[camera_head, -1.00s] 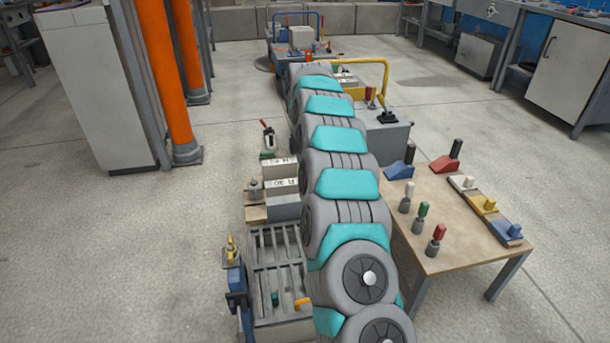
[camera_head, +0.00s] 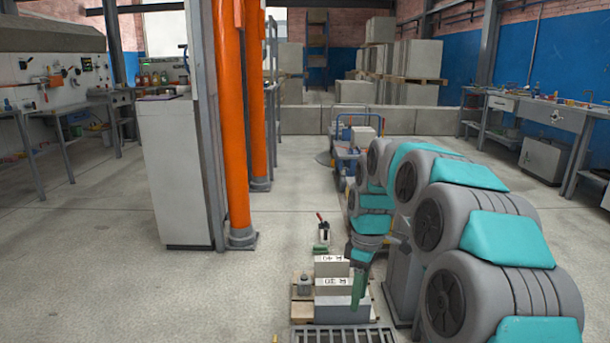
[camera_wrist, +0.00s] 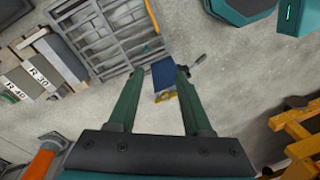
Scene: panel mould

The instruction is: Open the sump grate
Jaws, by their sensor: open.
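The sump grate (camera_head: 342,335) is a grey barred panel at the bottom edge of the head view, where only its far part shows. In the wrist view the grate (camera_wrist: 100,38) lies flat at the upper left, its bars in a frame, with a small yellow-orange piece (camera_wrist: 152,43) near its right side. My gripper (camera_wrist: 160,72) is open, with nothing held between its green fingers. In the wrist view its fingers point beside the grate, with the left fingertip near the grate's edge. In the head view my gripper (camera_head: 358,300) hangs downward beside the concrete blocks.
A blue fixture (camera_wrist: 163,74) with yellow shows beyond and between my fingertips. Labelled concrete blocks (camera_head: 333,287) stand on a pallet behind the grate. An orange column (camera_head: 232,130) and grey cabinet (camera_head: 180,175) stand at left. Floor left of the blocks is clear.

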